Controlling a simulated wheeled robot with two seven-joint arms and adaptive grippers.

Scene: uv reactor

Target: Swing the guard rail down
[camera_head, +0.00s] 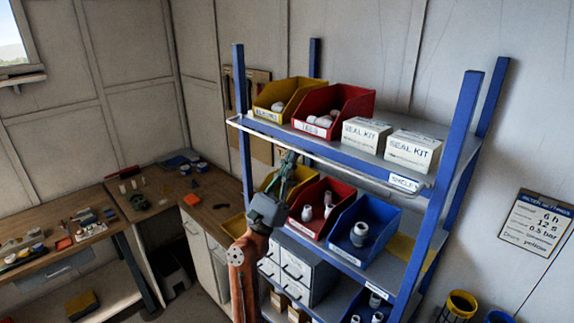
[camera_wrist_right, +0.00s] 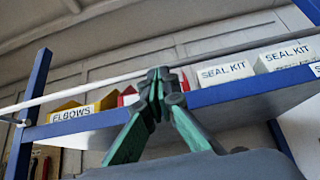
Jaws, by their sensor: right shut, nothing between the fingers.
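The guard rail (camera_head: 258,134) is a thin white bar along the front of the blue rack's top shelf. In the right wrist view the rail (camera_wrist_right: 72,90) runs slantwise across the picture, passing at the fingertips and in front of the bins. My right gripper (camera_head: 290,156) is shut and empty, its green fingers pointing up just below the rail near its middle. In the wrist view the gripper's tips (camera_wrist_right: 160,76) overlap the rail; I cannot tell whether they touch it. My left gripper is not in view.
The top shelf holds a yellow bin (camera_head: 283,98), a red bin (camera_head: 345,100) and two seal kit boxes (camera_head: 413,150). Below are another red bin (camera_head: 322,207), a blue bin (camera_head: 362,232) and grey drawers (camera_head: 300,273). A workbench (camera_head: 210,200) stands left.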

